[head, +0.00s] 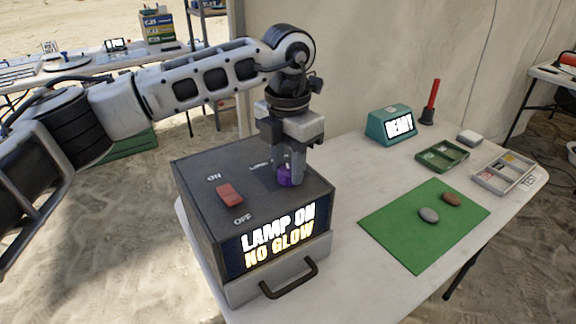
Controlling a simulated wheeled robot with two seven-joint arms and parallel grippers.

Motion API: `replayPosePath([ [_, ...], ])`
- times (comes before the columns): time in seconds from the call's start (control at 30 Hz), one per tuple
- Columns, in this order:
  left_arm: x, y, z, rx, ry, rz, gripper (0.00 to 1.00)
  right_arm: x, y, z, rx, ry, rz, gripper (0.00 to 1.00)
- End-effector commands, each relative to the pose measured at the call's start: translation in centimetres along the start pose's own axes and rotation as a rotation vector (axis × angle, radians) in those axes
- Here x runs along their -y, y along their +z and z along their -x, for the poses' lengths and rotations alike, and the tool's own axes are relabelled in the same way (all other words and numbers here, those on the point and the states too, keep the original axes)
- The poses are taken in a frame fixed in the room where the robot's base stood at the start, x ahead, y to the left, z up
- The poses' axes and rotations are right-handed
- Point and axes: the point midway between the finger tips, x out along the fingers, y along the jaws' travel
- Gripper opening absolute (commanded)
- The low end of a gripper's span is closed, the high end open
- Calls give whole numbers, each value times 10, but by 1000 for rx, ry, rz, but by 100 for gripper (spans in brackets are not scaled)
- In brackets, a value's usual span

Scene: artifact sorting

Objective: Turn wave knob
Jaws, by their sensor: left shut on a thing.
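A dark box (208,160) stands on the white table, its front screen (275,240) reading "LAMP ON NO GLOW". A purple knob (285,178) sits on its top near the back right. My left gripper (286,168) points down from above and is shut on the knob, partly hiding it. A label beside the knob is partly covered by the gripper. A red switch (229,195) lies between "ON" and "OFF" on the box top. A drawer with a dark handle (289,280) is at the box's lower front. My right gripper is not in view.
A green mat (400,240) to the right holds a grey stone (428,215) and a brown stone (451,198). Behind are a teal "READY" display (390,125), a green tray (442,156), a grey divided tray (503,172) and a red stick on a dark base (430,104).

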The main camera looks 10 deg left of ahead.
Motion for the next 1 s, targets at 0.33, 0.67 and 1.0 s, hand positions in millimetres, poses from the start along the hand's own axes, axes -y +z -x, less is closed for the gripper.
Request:
replayPosePath([
  [0.33, -1, 1, 2, 5, 0, -178, 11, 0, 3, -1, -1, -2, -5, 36],
  [0.67, -1, 1, 2, 5, 0, -227, 11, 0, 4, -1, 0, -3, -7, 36],
  [1.0, -1, 1, 3, 6, 1, -229, 39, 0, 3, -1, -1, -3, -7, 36],
])
